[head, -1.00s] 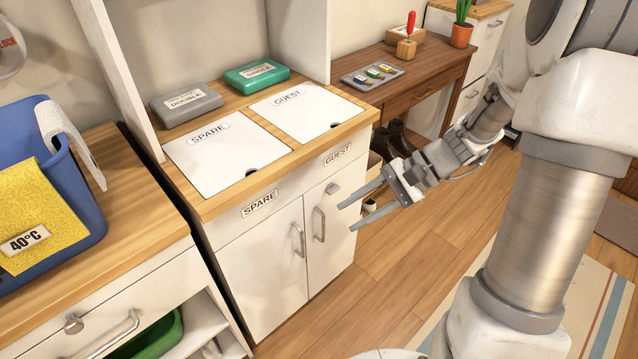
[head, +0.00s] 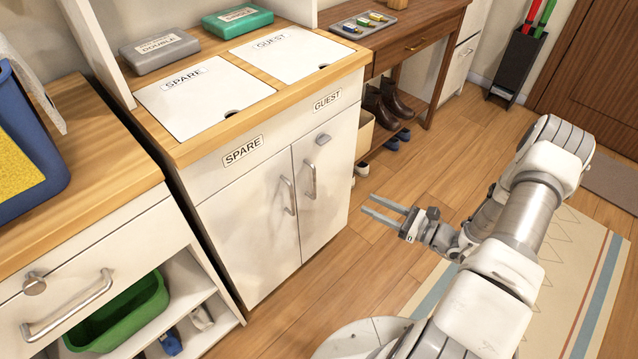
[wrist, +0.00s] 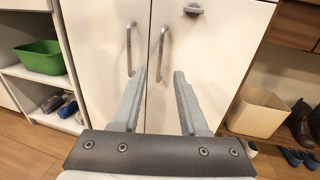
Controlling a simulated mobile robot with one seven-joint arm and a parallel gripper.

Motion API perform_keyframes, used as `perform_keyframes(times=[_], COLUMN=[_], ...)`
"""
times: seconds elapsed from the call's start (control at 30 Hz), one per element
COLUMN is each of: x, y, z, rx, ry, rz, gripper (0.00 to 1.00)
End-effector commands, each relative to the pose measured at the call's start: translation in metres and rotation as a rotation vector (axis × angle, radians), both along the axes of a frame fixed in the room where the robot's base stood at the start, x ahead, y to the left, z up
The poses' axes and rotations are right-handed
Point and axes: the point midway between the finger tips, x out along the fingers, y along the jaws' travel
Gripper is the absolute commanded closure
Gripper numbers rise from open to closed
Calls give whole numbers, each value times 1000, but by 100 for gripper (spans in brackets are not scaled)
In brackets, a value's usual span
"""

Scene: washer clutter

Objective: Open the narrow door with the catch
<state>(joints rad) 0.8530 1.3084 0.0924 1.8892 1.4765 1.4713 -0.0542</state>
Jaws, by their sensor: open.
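The narrow white door (head: 327,190) is the right one of a pair on the cabinet and looks shut. It has a grey catch (head: 323,139) near its top and a vertical bar handle (head: 310,180) near its left edge. In the wrist view the catch (wrist: 193,9) and handle (wrist: 158,52) show beyond my fingers. The wider left door (head: 248,218) has its own handle (head: 288,195) and also looks shut. My gripper (head: 368,204) is open and empty, to the right of the doors in the head view. Its fingers (wrist: 160,76) point at the doors, apart from the handle.
The cabinet's SPARE (head: 243,151) and GUEST (head: 327,100) labels sit above the doors. A shelf unit with a green tub (head: 125,312) stands left. A beige bin (head: 363,134) and boots (head: 390,107) stand right. The wooden floor (head: 300,315) before the doors is clear.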

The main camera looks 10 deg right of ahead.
Motion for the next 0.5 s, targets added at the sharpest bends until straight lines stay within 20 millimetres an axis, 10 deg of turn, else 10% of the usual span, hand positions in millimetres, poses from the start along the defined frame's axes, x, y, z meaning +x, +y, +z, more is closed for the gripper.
perform_keyframes(times=[0.5], x=[50], y=[54], z=[-7], rx=[11], ry=[2], rz=[-11], gripper=[57])
